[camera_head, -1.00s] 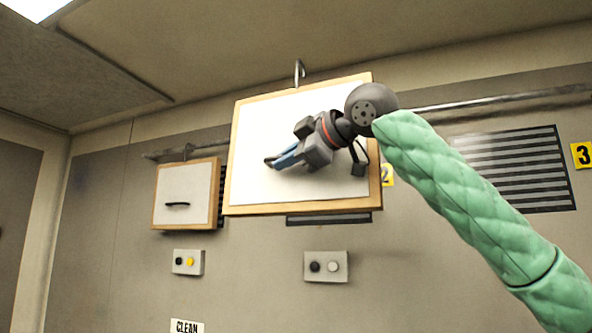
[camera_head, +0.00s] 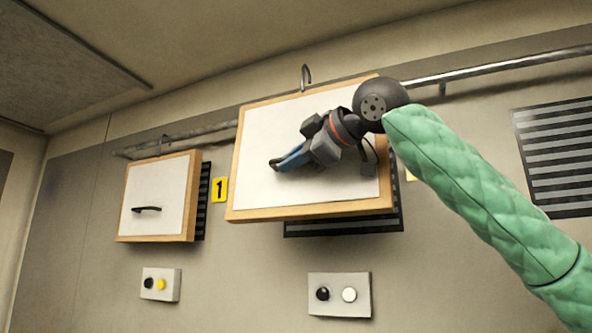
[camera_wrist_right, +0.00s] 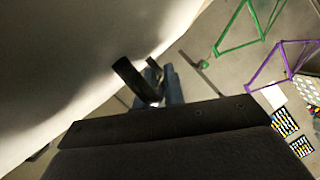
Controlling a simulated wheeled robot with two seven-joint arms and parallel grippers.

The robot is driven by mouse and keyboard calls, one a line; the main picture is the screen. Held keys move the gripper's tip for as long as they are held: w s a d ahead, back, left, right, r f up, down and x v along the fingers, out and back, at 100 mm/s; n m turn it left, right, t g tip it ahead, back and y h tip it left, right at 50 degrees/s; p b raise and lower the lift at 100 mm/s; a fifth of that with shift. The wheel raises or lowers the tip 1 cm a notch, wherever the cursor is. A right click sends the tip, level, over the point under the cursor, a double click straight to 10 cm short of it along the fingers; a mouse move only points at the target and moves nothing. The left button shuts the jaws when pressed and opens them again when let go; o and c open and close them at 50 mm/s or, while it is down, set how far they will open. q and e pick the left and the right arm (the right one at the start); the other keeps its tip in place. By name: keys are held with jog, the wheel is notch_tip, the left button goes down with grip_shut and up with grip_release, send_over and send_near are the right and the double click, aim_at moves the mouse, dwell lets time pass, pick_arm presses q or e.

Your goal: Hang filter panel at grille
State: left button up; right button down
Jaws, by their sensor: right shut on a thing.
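The filter panel (camera_head: 262,150), white with a wooden frame and a metal hook (camera_head: 305,76) on its top edge, is held up before the wall. My right gripper (camera_head: 275,164) is shut on the panel's handle at its white face; the right wrist view shows the dark handle (camera_wrist_right: 136,80) by the fingers. A grille (camera_head: 343,227) shows below the panel, which hides most of it. The wall rail (camera_head: 500,68) passes behind the panel; the hook shows above the rail's line, and I cannot tell whether it touches. My left gripper is not in view.
A second panel (camera_head: 155,190) hangs from the rail at the left, beside the yellow sign 1 (camera_head: 219,190). Another grille (camera_head: 560,150) on the right is uncovered. Button boxes (camera_head: 340,294) sit below. Green (camera_wrist_right: 240,30) and purple frames (camera_wrist_right: 283,62) stand on the floor.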

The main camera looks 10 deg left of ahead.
jog(key=shift+s+d+r+n, duration=0.15)
jog(key=shift+s+r+n, duration=0.15)
jog(key=shift+n, duration=0.2)
jog(key=shift+s+d+r+p, duration=0.2)
jog(key=shift+d+r+p, duration=0.1)
jog(key=shift+p, duration=0.3)
jog(key=shift+w, duration=0.25)
jog(key=w, duration=0.1)
jog(key=w+d+p, duration=0.1)
jog(key=w, duration=0.1)
jog(key=shift+f, duration=0.15)
jog(key=shift+w+d+t, duration=0.1)
jog(key=shift+w+t, duration=0.2)
jog(key=shift+w, duration=0.15)
jog(key=shift+w+d+p, duration=0.2)
jog(key=shift+w+d, duration=0.05)
jog(key=shift+w, duration=0.5)
jog(key=shift+w+d+p, duration=0.15)
jog(key=shift+w+d, duration=0.1)
jog(key=shift+w, duration=0.5)
jog(key=w+d+f+b, duration=0.1)
jog(key=w+d+f, duration=0.1)
jog(key=w, duration=0.4)
jog(key=shift+w+f, duration=0.3)
jog(key=shift+f, duration=0.3)
